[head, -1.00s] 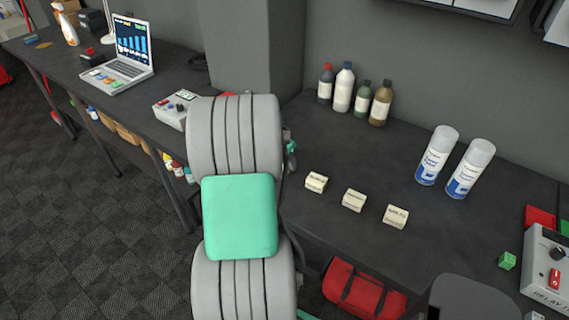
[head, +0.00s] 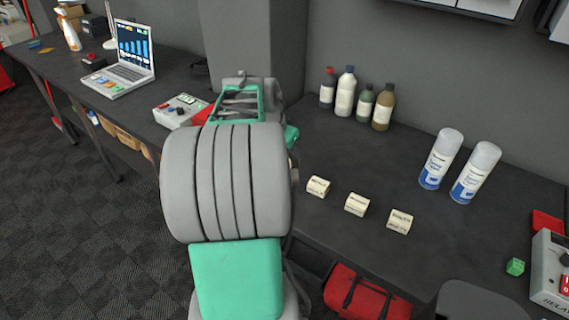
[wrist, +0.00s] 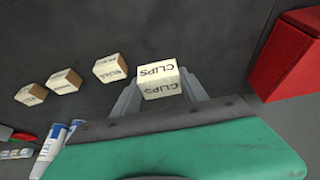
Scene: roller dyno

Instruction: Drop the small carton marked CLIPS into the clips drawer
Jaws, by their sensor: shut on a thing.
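The small cream carton marked CLIPS (wrist: 159,79) sits between the two grey fingers of my gripper (wrist: 160,90) in the wrist view. The gripper is shut on it, and its printed faces show toward the camera. The dark bench top shows beyond it. In the head view my arm hides the gripper's fingers and this carton. I cannot make out a clips drawer in either view.
Three similar cartons stand in a row on the bench (head: 317,187), (head: 357,204), (head: 399,221). Two spray cans (head: 440,160) and several bottles (head: 345,92) stand beyond. A red box (wrist: 289,55) is right of my gripper in the wrist view. A laptop (head: 130,62) stands far left.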

